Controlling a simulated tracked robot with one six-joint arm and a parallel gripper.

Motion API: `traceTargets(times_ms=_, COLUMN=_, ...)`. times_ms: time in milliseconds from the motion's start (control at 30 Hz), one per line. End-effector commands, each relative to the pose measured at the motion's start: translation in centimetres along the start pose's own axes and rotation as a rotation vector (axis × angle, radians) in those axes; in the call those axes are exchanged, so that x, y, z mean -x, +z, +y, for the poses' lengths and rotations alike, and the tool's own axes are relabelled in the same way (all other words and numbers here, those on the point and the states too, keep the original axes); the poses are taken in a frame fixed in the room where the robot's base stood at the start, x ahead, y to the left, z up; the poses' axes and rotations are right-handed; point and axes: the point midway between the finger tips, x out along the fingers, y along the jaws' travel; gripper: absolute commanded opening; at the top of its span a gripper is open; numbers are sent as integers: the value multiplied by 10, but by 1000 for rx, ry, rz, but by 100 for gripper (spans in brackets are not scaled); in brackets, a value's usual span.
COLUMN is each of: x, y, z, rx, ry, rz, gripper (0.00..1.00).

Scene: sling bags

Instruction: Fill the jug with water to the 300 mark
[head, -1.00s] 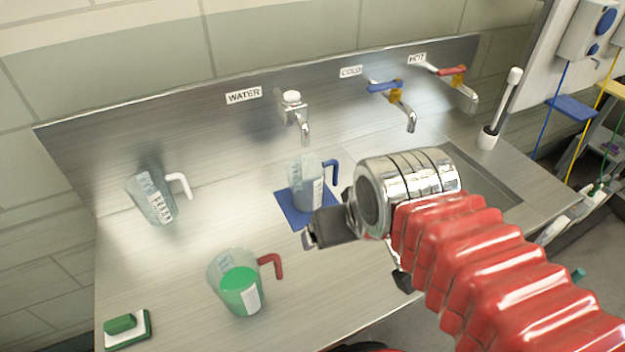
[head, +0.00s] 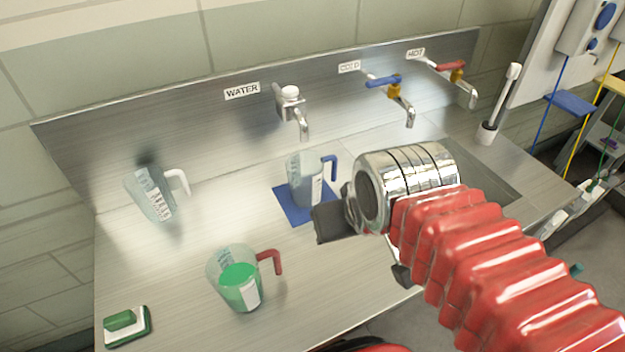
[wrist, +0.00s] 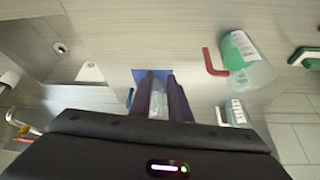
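A clear jug with a blue handle (head: 304,184) stands upright on a blue mat (head: 287,205), just below and in front of the WATER tap (head: 292,103). Its lower part looks darker, like water, but I cannot read the level against its marks. No stream shows from the spout. My gripper (head: 322,224) is in front of this jug, pointing left, and looks apart from it. In the wrist view, my gripper's two dark fingers (wrist: 160,94) stand apart, with the clear jug (wrist: 158,104) showing in the gap. Nothing appears held.
A clear jug with a white handle (head: 150,196) stands at left. A red-handled jug (head: 240,286) holds green liquid at the front. A green and white scrubber (head: 128,325) lies front left. COLD (head: 396,95) and HOT (head: 458,80) taps stand by the basin (head: 490,190) at right.

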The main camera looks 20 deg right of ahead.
Motion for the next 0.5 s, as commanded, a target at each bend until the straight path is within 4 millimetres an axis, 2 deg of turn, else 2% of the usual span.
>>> traceTargets(times_ms=233, x=0, y=0, z=0, rx=0, ry=0, rz=0, gripper=0)
traceTargets(times_ms=500, x=0, y=0, z=0, rx=0, ry=0, rz=0, gripper=0)
